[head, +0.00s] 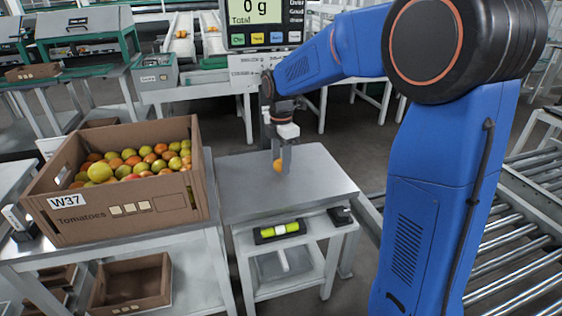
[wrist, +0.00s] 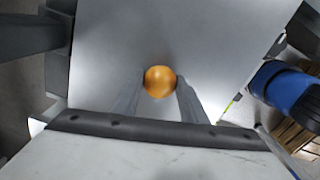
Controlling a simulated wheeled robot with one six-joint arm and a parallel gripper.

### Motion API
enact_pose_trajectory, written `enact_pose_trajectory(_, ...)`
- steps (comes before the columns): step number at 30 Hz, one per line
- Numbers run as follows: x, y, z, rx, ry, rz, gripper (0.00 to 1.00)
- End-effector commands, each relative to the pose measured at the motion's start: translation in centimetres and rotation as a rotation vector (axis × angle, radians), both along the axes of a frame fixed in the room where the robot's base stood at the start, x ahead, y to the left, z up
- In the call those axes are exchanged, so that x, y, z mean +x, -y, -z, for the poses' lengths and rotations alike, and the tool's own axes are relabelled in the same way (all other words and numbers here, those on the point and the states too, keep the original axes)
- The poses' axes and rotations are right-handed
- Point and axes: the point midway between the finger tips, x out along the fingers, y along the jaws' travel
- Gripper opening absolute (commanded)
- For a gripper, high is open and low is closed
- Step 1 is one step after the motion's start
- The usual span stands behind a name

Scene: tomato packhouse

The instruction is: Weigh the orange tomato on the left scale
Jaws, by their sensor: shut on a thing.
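The orange tomato (head: 278,165) is between the fingers of my gripper (head: 283,158), over the metal plate of the scale (head: 240,193). In the wrist view the tomato (wrist: 160,81) sits between the two fingertips of my gripper (wrist: 159,84), which are shut on it. The scale plate (wrist: 120,35) fills most of the background there. I cannot tell whether the tomato touches the plate. The display (head: 262,22) above reads 0 g. Only one scale plate is clearly in view.
A cardboard box (head: 130,215) marked W37 and Tomatoes, full of mixed tomatoes, stands on a table left of the scale. An empty cardboard box (head: 130,285) is below. A roller conveyor (head: 520,240) runs at the right. Most of the plate is clear.

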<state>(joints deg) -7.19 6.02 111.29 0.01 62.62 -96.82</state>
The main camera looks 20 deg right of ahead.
Motion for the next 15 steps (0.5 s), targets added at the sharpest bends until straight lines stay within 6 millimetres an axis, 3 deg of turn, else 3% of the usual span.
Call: enact_pose_trajectory(15,-0.01,0.00,0.63,0.000,-0.001,0.000,0.28)
